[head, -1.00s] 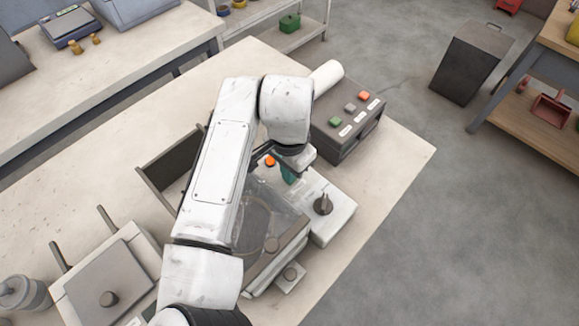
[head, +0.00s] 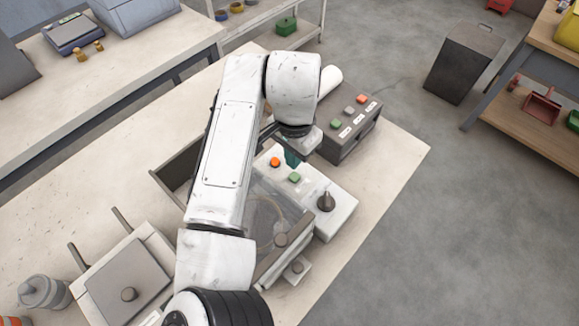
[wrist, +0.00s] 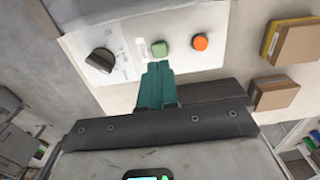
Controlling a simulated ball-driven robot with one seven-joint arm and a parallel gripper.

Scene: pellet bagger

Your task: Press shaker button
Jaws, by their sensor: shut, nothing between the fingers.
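A white control box (head: 335,222) stands on the bench, with an orange button (head: 275,161), a green button (head: 294,177) and a dark knob (head: 325,201). In the wrist view the green button (wrist: 159,49) has a small label beside it, with the orange button (wrist: 200,42) to its right and the knob (wrist: 100,60) to its left. I cannot read which button is the shaker's. My gripper (head: 291,160) has teal fingers, shut and empty. In the wrist view its fingertips (wrist: 159,67) show just below the green button, apparently apart from it.
A dark grey box (head: 350,135) with green, grey and orange buttons stands behind the control box. A clear-lidded unit (head: 285,240) adjoins the control box at the front left. My arm hides part of the bench. Bare bench top (head: 395,160) lies to the right.

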